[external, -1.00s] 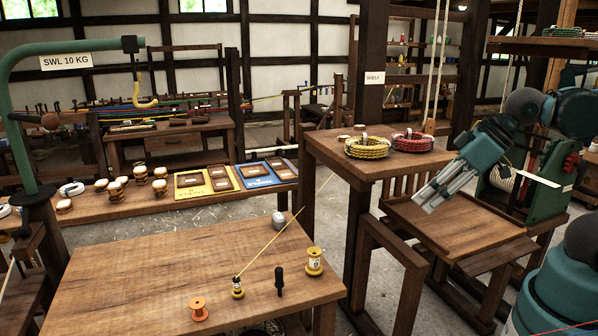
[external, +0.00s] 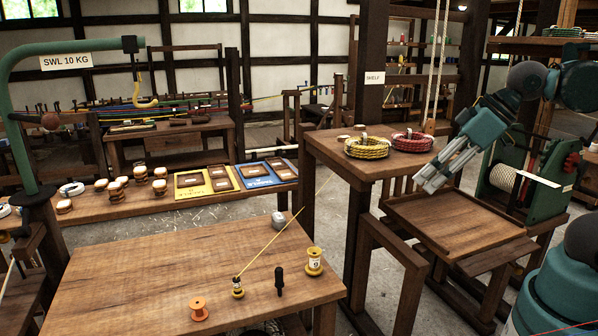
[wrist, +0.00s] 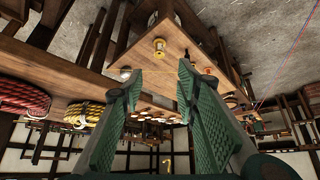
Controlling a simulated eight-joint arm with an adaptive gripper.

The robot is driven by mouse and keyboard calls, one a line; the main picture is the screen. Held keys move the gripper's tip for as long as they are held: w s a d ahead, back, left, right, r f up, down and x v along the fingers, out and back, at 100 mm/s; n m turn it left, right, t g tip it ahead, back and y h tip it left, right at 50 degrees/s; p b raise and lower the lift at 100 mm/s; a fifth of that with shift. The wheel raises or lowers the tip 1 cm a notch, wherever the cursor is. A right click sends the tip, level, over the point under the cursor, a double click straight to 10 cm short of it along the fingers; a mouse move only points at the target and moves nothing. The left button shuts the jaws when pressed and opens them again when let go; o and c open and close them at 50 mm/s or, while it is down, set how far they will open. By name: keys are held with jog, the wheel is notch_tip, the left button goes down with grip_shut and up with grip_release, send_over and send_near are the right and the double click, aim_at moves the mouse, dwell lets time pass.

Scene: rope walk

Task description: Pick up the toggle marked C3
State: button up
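No mark C3 is legible in either view. Several small round brown pieces with pale bands (external: 117,189) stand on the long back bench (external: 200,203) in the external view. They may be the toggles, but their marks are too small to read. A row of small pale-topped pieces (wrist: 150,118) also shows between and beyond my fingers in the wrist view. My gripper (external: 430,180) is raised in the air above the right side, in front of the shelf, far from the bench. Its two fingers (wrist: 158,78) are spread apart with nothing between them.
The near table (external: 150,270) holds an orange spool (external: 198,308), a labelled yellow spool (external: 314,262), a dark peg (external: 279,281) and a spool with a taut yellow cord. Yellow (external: 180,193) and blue trays lie on the back bench. Rope coils (external: 367,148) sit on the shelf.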

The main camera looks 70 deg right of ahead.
jog(key=w+a+r+m+g, duration=0.1)
jog(key=w+a+r, duration=0.15)
jog(key=w, duration=0.35)
jog(key=w+a+r+m, duration=0.1)
jog(key=w+r, duration=0.2)
jog(key=w, duration=0.3)
jog(key=m+g+h, duration=0.2)
jog(key=m, duration=0.2)
send_over(238, 281)
jog(key=s+a, duration=0.1)
jog(key=s, duration=0.1)
notch_tip(238, 281, down, 33)
jog(key=shift+f+b, duration=0.45)
jog(key=shift+f, duration=0.25)
jog(key=shift+w, duration=0.1)
